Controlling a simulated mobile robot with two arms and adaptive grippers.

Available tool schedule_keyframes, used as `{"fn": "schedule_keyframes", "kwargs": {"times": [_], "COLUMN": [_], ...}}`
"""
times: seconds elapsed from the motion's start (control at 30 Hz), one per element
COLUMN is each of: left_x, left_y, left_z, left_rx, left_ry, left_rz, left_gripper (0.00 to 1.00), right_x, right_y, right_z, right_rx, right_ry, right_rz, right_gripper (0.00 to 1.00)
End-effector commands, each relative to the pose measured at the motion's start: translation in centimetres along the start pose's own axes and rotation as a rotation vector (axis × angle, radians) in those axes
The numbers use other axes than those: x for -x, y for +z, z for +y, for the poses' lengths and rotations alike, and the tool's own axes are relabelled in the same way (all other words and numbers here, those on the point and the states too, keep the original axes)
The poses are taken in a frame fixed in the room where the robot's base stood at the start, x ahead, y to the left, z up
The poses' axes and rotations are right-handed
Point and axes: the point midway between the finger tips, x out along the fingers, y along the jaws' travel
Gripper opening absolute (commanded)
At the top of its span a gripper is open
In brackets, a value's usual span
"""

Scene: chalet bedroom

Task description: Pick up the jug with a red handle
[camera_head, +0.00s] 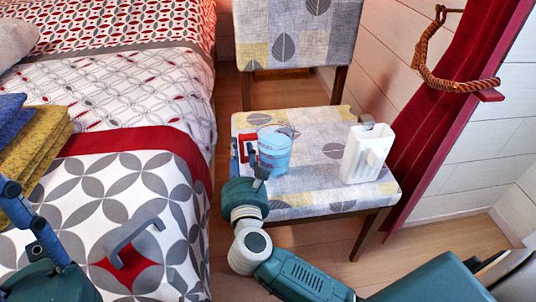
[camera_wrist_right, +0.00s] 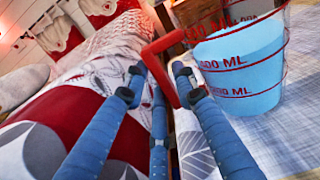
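The jug (camera_head: 274,155) is a clear measuring cup with blue liquid, red markings and a red handle. It stands upright on the chair seat, its handle (camera_head: 246,143) facing left. In the right wrist view the jug (camera_wrist_right: 245,70) is at the upper right. My right gripper (camera_head: 248,167) is at the handle side of the jug. In the right wrist view its blue fingers (camera_wrist_right: 159,72) stand apart around the red handle (camera_wrist_right: 161,72), with small gaps showing. My left gripper (camera_head: 38,228) is over the bed at lower left, partly cut off; its opening is unclear.
A white container (camera_head: 367,154) stands on the chair seat (camera_head: 320,187), right of the jug. The chair back (camera_head: 298,35) rises behind. The bed (camera_head: 110,95) is on the left, with folded towels (camera_head: 35,148). A grey handle-like object (camera_head: 135,233) lies on it. A red curtain (camera_head: 450,90) hangs right.

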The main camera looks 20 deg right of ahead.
Motion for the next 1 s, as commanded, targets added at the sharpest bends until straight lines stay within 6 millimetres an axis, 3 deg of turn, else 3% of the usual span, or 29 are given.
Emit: {"fn": "schedule_keyframes", "kwargs": {"times": [0.1,0.37,0.5,1.0], "left_x": [-0.23,-0.57,-0.58,-0.83], "left_y": [0.1,-0.15,-0.22,-0.18], "left_z": [0.05,0.07,0.05,-0.02], "left_rx": [-0.002,-0.002,-0.002,-0.002], "left_ry": [0.007,0.009,0.008,0.003], "left_rz": [0.012,0.022,0.022,0.019], "left_gripper": [0.4,0.4,0.4,0.4], "right_x": [-1.12,-1.29,-1.28,-1.3], "right_y": [0.0,0.03,0.03,0.84], "right_z": [0.01,0.0,0.0,0.01], "right_rx": [-0.001,-0.001,-0.001,-0.001], "right_ry": [0.0,0.0,0.0,0.0], "right_rz": [-0.001,0.001,0.001,-0.005], "right_gripper": [0.27,0.27,0.0,0.0]}}
